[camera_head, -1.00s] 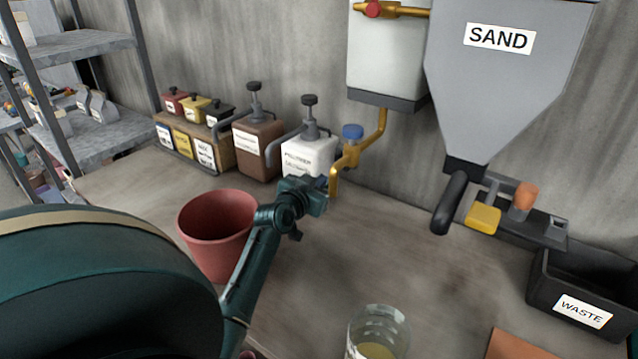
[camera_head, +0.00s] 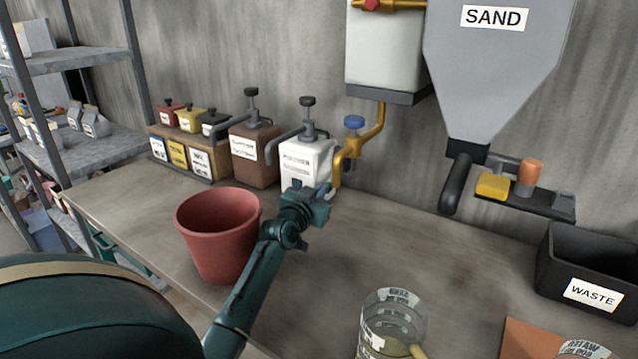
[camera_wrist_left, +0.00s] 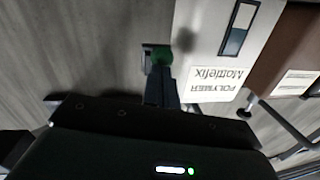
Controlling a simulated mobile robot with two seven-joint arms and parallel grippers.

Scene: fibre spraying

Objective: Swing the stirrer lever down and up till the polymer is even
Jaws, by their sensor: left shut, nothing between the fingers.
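The white polymer container (camera_head: 318,153), with a black pump top, stands against the wall. It also shows in the left wrist view (camera_wrist_left: 204,40), upside down, with a label and a narrow window (camera_wrist_left: 238,28) that is dark blue and pale. A green knob (camera_wrist_left: 160,54), which looks like the stirrer lever's end, shows beside the container; its arm is mostly hidden. My left gripper (camera_head: 325,192) is at the container's front lower right. Its fingers (camera_wrist_left: 163,80) are shut, empty and at the knob; I cannot tell whether they touch it. My right gripper is out of view.
A red bucket (camera_head: 218,240) stands left of my left forearm. A brown container (camera_head: 254,155) is left of the polymer, and a yellow pipe with a blue valve (camera_head: 354,123) is right. A glass beaker (camera_head: 392,320) stands in front. The bench's middle right is clear.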

